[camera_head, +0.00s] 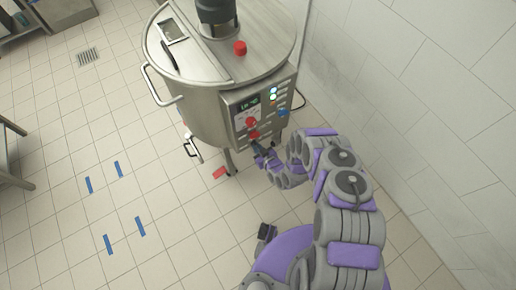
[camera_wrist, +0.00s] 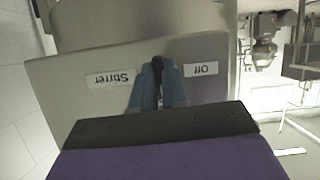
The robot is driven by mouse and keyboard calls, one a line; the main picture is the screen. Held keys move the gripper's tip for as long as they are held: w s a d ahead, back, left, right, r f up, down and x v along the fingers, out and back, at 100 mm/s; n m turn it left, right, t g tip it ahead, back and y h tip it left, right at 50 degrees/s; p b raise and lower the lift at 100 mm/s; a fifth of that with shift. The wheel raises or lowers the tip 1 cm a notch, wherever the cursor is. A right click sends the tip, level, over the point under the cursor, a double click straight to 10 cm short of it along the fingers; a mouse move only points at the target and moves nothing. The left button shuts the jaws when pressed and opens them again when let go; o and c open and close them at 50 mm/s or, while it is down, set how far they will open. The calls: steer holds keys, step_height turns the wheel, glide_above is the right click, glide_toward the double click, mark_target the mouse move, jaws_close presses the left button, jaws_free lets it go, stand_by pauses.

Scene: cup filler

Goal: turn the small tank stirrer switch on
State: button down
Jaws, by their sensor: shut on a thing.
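The small steel tank (camera_head: 205,108) stands near the wall, with a control panel (camera_head: 238,107) on its side. My gripper (camera_head: 257,147) is at the panel's lower edge. In the wrist view, my gripper's blue fingertips (camera_wrist: 158,76) are closed around a dark switch (camera_wrist: 158,64), mostly hidden between them. A "Stirrer" label (camera_wrist: 112,79) is left of the fingers and an "Off" label (camera_wrist: 202,69) is right of them, both upside down in this view. The switch's exact angle cannot be told.
A tank handle (camera_head: 160,91) juts out left. The white tiled wall (camera_head: 430,90) is close on the right. The floor (camera_head: 70,200) at left is clear.

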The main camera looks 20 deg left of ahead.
steer(key=shift+w+a+r+y, duration=0.25)
steer(key=shift+w+r+y, duration=0.05)
steer(key=shift+w+r, duration=0.2)
steer(key=c, duration=1.2)
jaws_free()
steer(key=shift+o, duration=0.2)
steer(key=shift+s+a+f, duration=0.15)
steer(key=shift+s+f, duration=0.05)
steer(key=shift+f, duration=0.15)
steer(key=shift+s+f, duration=0.1)
steer(key=shift+f, duration=0.05)
steer(key=shift+d, duration=0.2)
steer(key=p+v, duration=0.2)
steer(key=v, duration=1.5)
steer(key=shift+r+p, duration=0.3)
steer(key=shift+p, duration=0.1)
